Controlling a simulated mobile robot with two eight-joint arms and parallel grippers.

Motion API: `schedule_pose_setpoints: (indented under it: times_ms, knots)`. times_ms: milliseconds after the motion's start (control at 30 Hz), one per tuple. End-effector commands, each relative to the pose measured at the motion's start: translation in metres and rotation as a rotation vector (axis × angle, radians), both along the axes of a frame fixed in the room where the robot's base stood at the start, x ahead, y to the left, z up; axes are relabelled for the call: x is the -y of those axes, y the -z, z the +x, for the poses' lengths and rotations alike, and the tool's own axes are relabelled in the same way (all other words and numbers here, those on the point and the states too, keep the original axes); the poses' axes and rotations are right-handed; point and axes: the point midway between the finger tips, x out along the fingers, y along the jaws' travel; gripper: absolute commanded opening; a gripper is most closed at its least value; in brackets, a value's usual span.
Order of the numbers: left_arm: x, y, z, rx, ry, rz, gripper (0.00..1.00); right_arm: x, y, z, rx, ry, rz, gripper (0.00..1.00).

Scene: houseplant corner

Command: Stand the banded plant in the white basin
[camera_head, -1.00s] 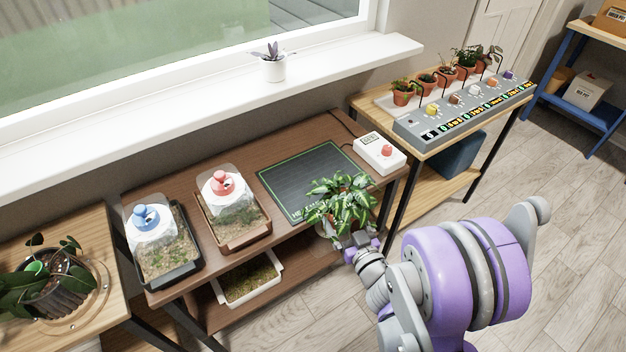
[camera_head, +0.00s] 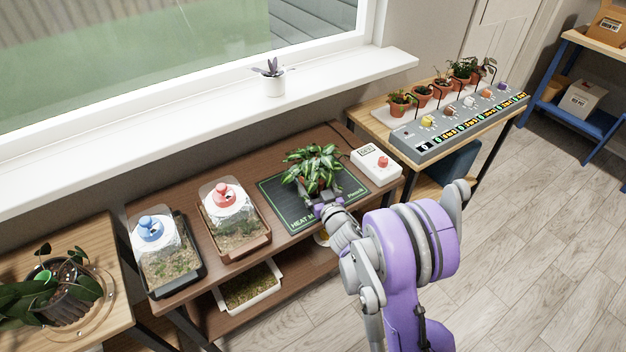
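The leafy plant with light-and-dark green leaves (camera_head: 312,165) is over the dark heat mat (camera_head: 275,192) on the brown table. Its pot is mostly hidden by leaves and gripper. My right gripper (camera_head: 326,208) is at the front of the plant's pot and appears shut on it; the fingertips are partly hidden. I cannot tell whether the pot touches the mat. A white-rimmed rectangular tray (camera_head: 278,288) with mossy fill sits on the lower shelf. A pale rounded object (camera_head: 321,239) shows beside my arm below the mat, mostly hidden; I cannot tell if it is the basin. My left gripper is not in view.
Two domed trays, blue-knobbed (camera_head: 150,228) and red-knobbed (camera_head: 222,195), stand left of the mat. A white control box (camera_head: 376,165) stands right of it. A dark-potted plant (camera_head: 62,300) is far left. Small pots and a grey console (camera_head: 460,125) are right.

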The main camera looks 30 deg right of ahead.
Motion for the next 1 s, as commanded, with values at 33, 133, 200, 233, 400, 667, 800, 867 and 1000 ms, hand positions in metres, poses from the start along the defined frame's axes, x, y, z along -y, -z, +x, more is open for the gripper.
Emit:
schedule_pose_setpoints:
  times_ms: [33, 133, 200, 233, 400, 667, 800, 867, 1000]
  knots:
    - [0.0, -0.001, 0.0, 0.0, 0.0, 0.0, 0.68, 0.0, 0.0, 0.006, 0.001, -0.001, 0.001, 0.03]
    - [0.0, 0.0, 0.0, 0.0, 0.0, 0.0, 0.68, 0.0, 0.002, 0.007, 0.0, -0.001, 0.0, 0.03]
    - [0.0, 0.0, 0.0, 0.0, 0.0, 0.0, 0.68, 0.0, 0.002, 0.007, 0.001, -0.001, 0.0, 0.03]
    - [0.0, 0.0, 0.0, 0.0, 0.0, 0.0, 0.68, 0.0, 0.002, 0.007, 0.001, -0.001, 0.0, 0.03]
    - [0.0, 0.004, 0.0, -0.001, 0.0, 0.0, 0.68, 0.001, 0.005, 0.007, 0.0, 0.0, 0.0, 0.03]
    - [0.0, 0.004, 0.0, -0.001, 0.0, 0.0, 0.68, 0.001, 0.006, 0.006, 0.0, 0.0, 0.0, 1.0]
    - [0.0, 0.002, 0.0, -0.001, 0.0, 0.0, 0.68, 0.001, 0.004, 0.006, 0.0, 0.0, 0.0, 1.0]
    - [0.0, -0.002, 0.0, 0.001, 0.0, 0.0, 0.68, 0.001, 0.0, 0.006, 0.0, 0.0, 0.0, 1.0]
    - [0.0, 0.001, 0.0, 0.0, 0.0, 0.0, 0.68, -0.001, 0.001, -0.016, -0.001, 0.001, -0.001, 1.0]
